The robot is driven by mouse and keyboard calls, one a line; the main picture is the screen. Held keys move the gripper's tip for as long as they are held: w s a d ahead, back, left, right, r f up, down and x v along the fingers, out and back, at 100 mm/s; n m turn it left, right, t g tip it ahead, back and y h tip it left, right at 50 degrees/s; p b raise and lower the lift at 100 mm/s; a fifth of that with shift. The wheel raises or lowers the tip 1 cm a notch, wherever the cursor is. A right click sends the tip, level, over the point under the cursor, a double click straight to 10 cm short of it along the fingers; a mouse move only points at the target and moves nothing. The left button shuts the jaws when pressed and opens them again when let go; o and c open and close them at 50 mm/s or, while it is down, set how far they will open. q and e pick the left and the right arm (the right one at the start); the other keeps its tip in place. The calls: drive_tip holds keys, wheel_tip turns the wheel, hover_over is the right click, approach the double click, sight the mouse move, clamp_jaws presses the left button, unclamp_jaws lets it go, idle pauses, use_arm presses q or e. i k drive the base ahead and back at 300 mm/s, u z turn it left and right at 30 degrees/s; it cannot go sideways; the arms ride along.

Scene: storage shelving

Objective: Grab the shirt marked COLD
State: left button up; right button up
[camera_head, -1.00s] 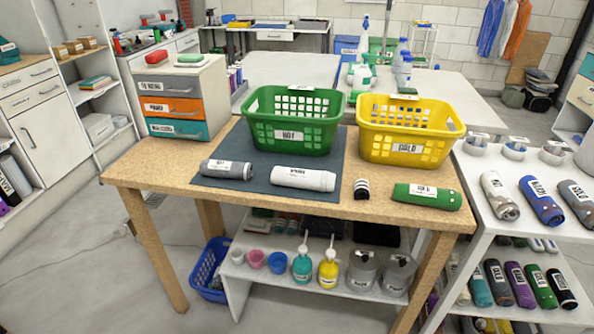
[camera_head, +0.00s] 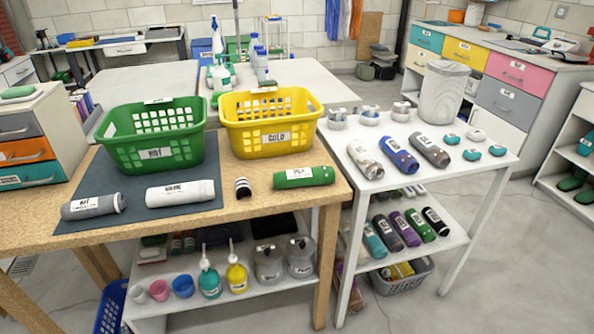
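Three rolled shirts with white labels lie on the wooden table. The grey one (camera_head: 94,206) is on the left of the dark mat and the white one (camera_head: 180,193) is on its right part. The green one (camera_head: 304,177) lies off the mat near the table's right edge. Their labels are too small to read surely. The yellow basket (camera_head: 270,121) is marked COLD and the green basket (camera_head: 152,136) HOT; both stand behind the rolls. Neither of my grippers is in view.
A small black-and-white striped item (camera_head: 243,187) lies between the white and green rolls. The white rack (camera_head: 450,165) on the right holds several more labelled rolls on its top and lower shelf. A grey bin (camera_head: 443,93) stands behind. Floor is free at the lower right.

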sight(322, 176)
drive_tip(key=u, duration=4.05)
drive_tip(key=k, duration=2.25)
drive_tip(key=z, duration=1.1)
